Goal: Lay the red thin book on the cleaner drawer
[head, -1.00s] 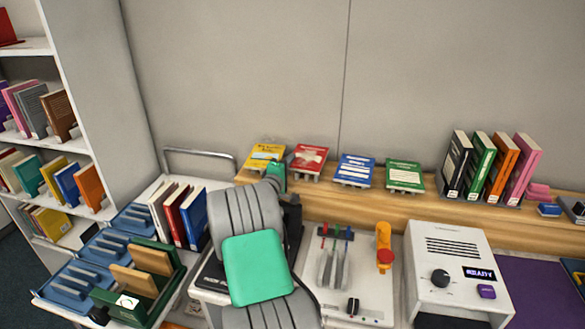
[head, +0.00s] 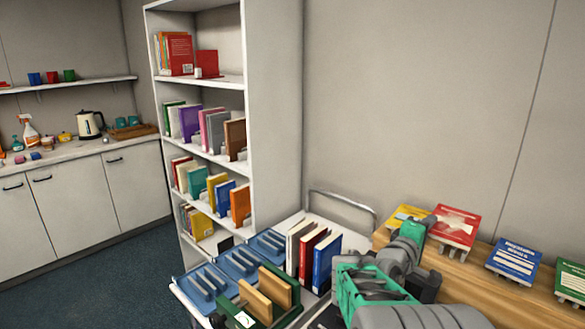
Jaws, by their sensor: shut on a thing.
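A red book (head: 313,257) stands upright on the trolley between a white book and a blue book. Another red book (head: 454,227), with a white cover design, leans on a small stand on the wooden ledge. I cannot tell which red book is the thin one meant. My arm rises at the lower right in front of the ledge and hides part of the trolley's right end. My gripper's fingertips do not show, nor does anything between them. No cleaner or drawer of one shows in the view.
Blue slotted racks (head: 210,284) and a green holder with tan boards (head: 272,292) sit on the trolley. A tall bookshelf (head: 273,130) stands behind it. A yellow book (head: 403,216) and a blue book (head: 516,258) rest on the ledge. Carpet is clear at left.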

